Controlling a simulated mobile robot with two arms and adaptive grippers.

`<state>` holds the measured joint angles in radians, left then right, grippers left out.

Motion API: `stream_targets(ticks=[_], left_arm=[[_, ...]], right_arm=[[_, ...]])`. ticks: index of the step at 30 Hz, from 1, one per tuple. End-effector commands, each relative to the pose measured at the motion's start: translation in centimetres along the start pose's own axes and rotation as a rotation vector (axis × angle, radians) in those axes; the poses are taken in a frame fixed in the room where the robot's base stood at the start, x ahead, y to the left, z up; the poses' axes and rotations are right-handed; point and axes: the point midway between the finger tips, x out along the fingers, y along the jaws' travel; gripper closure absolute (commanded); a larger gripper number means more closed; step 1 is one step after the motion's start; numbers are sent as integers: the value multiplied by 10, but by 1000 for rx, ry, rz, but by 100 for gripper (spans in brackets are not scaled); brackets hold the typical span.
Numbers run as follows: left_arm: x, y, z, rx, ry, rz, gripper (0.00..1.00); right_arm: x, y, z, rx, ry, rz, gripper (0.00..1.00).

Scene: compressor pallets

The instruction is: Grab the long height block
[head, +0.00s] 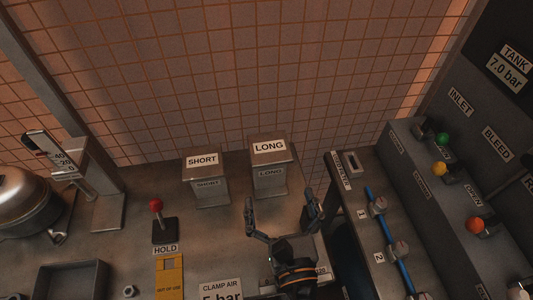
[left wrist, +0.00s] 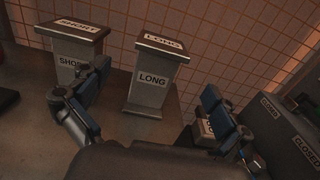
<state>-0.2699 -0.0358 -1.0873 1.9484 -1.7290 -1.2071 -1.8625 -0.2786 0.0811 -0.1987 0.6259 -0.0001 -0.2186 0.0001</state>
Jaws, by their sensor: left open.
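The long height block (head: 270,179) stands upright on the grey bench in the head view, with a LONG label on its brown top and another on its front. It also shows in the left wrist view (left wrist: 150,95), beyond and between my fingers. The short height block (head: 209,190) stands just left of it, apart by a small gap; it shows in the left wrist view (left wrist: 68,67) partly behind a finger. My left gripper (head: 281,206) is open and empty, with its fingertips in front of the long block and not around it. My right gripper is not in view.
A red-knobbed HOLD lever (head: 157,207) stands left of the gripper. A dark open tray (head: 73,264) lies at front left. A valve panel (head: 437,190) with coloured knobs and a blue pipe (head: 391,238) border the right. A tiled wall (head: 240,70) rises behind the blocks.

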Motion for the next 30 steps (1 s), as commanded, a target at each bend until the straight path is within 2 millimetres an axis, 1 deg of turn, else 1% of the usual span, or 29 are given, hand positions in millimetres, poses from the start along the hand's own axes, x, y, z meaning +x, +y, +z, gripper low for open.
stream_targets(ticks=[1,6,9,13,17,21,25,27,30], left_arm=[[9,0,3,0,-4,3,0],[44,0,4,0,-4,3,0],[61,0,3,1,-4,1,0],[74,0,2,0,-2,1,0],[82,0,3,0,-2,2,0],[102,-4,8,1,-4,1,0],[120,-4,6,1,-2,2,0],[126,-4,4,0,0,1,0],[129,-4,4,0,0,0,0]], right_arm=[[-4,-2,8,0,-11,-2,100],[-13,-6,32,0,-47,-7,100],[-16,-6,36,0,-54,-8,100],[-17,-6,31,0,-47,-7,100],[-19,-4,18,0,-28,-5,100],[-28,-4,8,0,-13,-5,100],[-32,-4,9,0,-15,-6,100],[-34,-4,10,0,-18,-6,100],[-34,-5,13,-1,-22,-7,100]])
